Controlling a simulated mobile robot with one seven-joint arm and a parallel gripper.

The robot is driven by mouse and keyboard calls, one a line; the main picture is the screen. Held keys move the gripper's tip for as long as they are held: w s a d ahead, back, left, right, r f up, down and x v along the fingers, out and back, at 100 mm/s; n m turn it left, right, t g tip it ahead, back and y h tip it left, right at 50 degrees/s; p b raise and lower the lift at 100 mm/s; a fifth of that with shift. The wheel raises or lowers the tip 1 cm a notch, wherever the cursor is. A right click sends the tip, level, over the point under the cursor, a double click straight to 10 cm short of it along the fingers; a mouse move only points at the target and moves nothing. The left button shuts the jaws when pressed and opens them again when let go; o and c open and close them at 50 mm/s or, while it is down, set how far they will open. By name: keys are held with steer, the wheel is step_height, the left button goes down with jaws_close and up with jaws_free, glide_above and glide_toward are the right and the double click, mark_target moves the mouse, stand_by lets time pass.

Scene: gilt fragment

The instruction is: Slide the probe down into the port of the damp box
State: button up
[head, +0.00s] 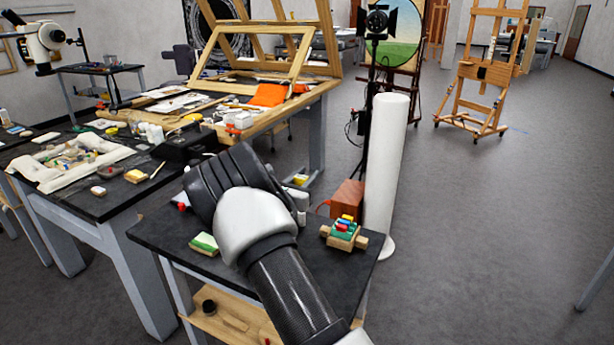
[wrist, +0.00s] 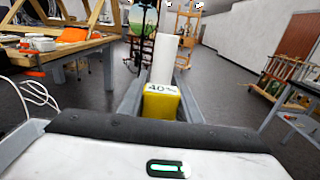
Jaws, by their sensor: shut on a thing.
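A yellow block-shaped thing with a pale top marked "40%" (wrist: 160,108), likely the probe, shows in the wrist view. My gripper (wrist: 160,98) is shut on it, with one grey finger along each side. Its lower end is hidden. In the head view, my dark, bulky wrist hides most of the gripper; a small yellow patch shows just beyond it. No port is visible in either view. A black box (head: 186,144) lies on the large table at left; I cannot tell whether it is the damp box.
The small black table (head: 160,235) under my arm holds a green-topped block (head: 204,245) and a wooden block with coloured pieces (head: 343,233). A reddish-brown box (head: 347,198) is near its back edge. A tall white cylinder (head: 388,165) stands beside it. Open floor lies right.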

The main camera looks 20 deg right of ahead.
steer(key=shift+f+b, duration=2)
steer(key=shift+f, duration=0.75)
steer(key=o, duration=1.1)
steer(key=p+v, duration=0.1)
steer(key=v, duration=1.6)
steer(key=shift+s+a+r, duration=0.15)
steer(key=shift+a, duration=0.05)
steer(key=shift+d, duration=0.1)
